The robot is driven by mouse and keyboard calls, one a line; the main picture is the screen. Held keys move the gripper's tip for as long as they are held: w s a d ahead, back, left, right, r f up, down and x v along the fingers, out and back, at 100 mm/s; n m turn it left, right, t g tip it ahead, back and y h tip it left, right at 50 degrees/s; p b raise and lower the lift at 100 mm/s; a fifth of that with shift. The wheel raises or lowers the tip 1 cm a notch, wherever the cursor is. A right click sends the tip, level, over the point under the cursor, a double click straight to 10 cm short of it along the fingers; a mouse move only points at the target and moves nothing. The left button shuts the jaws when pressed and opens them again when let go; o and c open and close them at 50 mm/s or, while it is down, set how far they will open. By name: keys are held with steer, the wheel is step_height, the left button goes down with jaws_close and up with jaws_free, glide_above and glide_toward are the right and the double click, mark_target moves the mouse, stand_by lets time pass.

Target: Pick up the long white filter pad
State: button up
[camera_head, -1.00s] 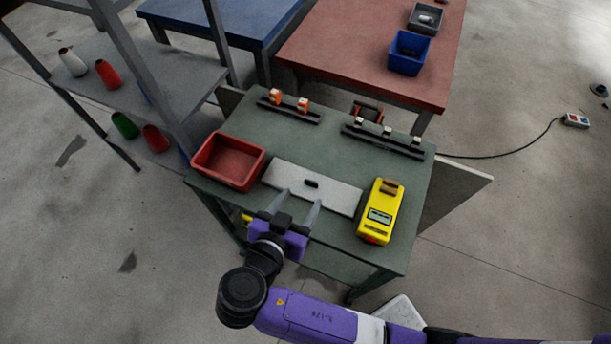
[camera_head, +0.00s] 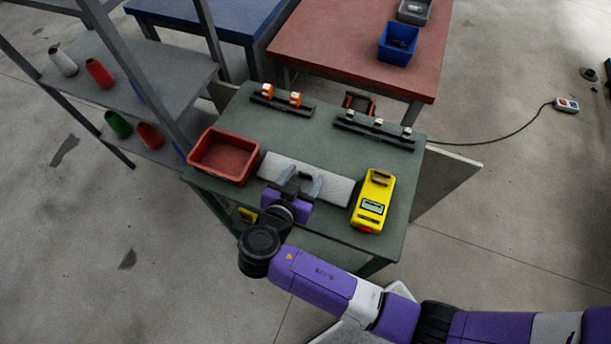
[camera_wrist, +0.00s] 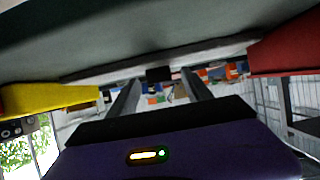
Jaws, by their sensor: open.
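The long white filter pad (camera_head: 338,188) lies flat on the green table, between a red bin and a yellow device. In the wrist view it shows as a pale strip (camera_wrist: 220,52) under the table's green top, which fills the upper part of the picture. A small dark block (camera_wrist: 160,74) is at the pad's middle and appears between my fingers there. My gripper (camera_head: 300,180) is open and empty at the pad's middle, its fingers overlapping the pad in the head view. I cannot tell whether they touch it.
The red bin (camera_head: 223,157) is left of the pad, and the yellow device (camera_head: 373,201) is close to its right end. Two dark racks, one with orange-topped items (camera_head: 282,101) and one with pale pegs (camera_head: 374,131), stand behind. The table's middle (camera_head: 310,138) is clear.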

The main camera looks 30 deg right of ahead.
steer(key=shift+c, duration=0.5)
jaws_close()
